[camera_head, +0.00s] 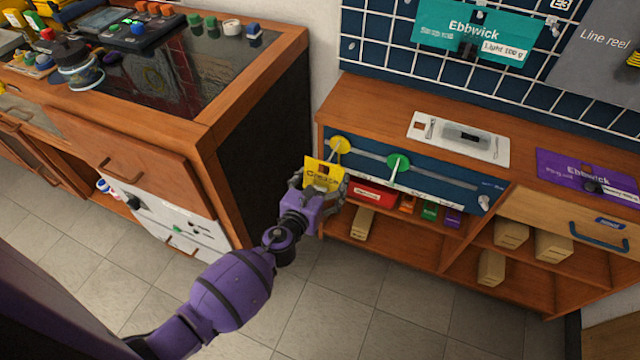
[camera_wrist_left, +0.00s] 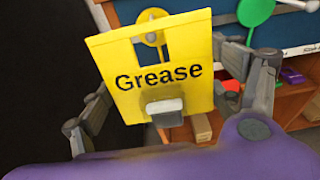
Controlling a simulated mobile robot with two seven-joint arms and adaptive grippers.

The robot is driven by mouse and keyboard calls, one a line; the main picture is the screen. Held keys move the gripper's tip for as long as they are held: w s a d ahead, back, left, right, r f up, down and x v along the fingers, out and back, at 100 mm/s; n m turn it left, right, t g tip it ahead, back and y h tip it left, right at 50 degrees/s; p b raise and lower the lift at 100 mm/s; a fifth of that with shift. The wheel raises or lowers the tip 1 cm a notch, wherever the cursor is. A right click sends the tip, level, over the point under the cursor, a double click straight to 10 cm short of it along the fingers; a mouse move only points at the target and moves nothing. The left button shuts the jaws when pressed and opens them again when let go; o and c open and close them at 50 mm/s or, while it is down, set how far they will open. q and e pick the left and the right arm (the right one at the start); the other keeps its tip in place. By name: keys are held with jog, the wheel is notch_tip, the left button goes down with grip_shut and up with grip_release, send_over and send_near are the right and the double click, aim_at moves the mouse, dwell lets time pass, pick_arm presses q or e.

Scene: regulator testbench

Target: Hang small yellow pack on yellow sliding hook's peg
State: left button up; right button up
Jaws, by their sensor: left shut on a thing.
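The small yellow pack (camera_head: 322,174), labelled Grease, is held in my left gripper (camera_head: 319,187) in front of the cabinet. In the left wrist view the pack (camera_wrist_left: 155,75) stands nearly upright between the fingers, with a square hole near its top edge. The yellow sliding hook (camera_head: 340,145) is at the left end of a rail on the cabinet's blue front. In the left wrist view the yellow hook (camera_wrist_left: 152,38) shows through and above the hole. I cannot tell whether its peg passes through the hole. My right gripper is not in view.
A green sliding hook (camera_head: 398,164) sits on the same rail (camera_head: 430,178), right of the yellow one. Shelves below hold a red pack (camera_head: 372,194) and several cardboard boxes. The wooden counter (camera_head: 262,75) stands at the left.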

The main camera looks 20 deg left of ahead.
pick_arm(q)
jog(key=shift+r+x, duration=0.1)
jog(key=shift+x, duration=0.7)
jog(key=shift+r+x, duration=0.15)
jog(key=shift+x, duration=0.65)
jog(key=shift+w+f+b, duration=0.35)
jog(key=shift+w+b, duration=0.25)
jog(key=shift+w, duration=0.1)
jog(key=o, duration=1.1)
jog(key=shift+s, duration=0.1)
jog(key=v, duration=1.1)
jog(key=shift+s+r, duration=0.15)
jog(key=shift+s, duration=0.25)
